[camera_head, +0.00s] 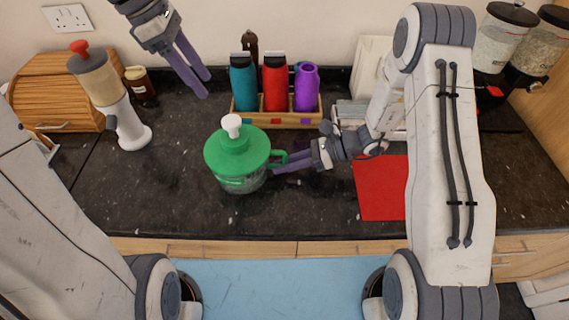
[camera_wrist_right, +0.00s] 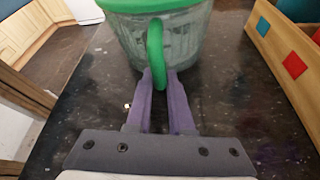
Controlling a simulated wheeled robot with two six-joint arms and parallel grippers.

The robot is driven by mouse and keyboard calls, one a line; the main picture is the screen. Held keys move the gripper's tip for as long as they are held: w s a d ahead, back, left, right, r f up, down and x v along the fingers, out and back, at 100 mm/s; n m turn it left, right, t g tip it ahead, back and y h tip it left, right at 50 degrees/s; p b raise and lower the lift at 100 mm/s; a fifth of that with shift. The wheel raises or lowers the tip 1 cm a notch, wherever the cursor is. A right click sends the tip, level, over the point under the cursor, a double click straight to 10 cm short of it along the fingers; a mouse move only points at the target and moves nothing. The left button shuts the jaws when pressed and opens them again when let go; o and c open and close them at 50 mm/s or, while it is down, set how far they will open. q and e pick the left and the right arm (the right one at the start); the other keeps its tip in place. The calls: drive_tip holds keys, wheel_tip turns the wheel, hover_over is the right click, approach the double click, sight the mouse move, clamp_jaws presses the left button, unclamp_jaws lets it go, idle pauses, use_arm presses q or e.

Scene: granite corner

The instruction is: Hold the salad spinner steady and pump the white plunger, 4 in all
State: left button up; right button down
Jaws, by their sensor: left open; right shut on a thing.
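The salad spinner (camera_head: 238,155) stands upright on the dark counter, with a green lid, a clear bowl and a green side handle (camera_wrist_right: 156,52). Its white plunger (camera_head: 232,125) sticks up from the middle of the lid. My right gripper (camera_head: 280,165) is shut on the green handle at the spinner's right side; its purple fingers (camera_wrist_right: 160,85) sit on both sides of the handle in the right wrist view. My left gripper (camera_head: 206,85) is open and empty, above and behind the spinner to the left, apart from the plunger.
A wooden rack (camera_head: 290,119) with teal, red and purple bottles stands behind the spinner. A white grinder-like device (camera_head: 124,120) and a wooden bread box (camera_head: 50,95) are at left. A red mat (camera_head: 381,187) lies at right. The counter before the spinner is clear.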

use_arm(q)
drive_tip(key=shift+c, duration=0.3)
clamp_jaws()
idle(1.5)
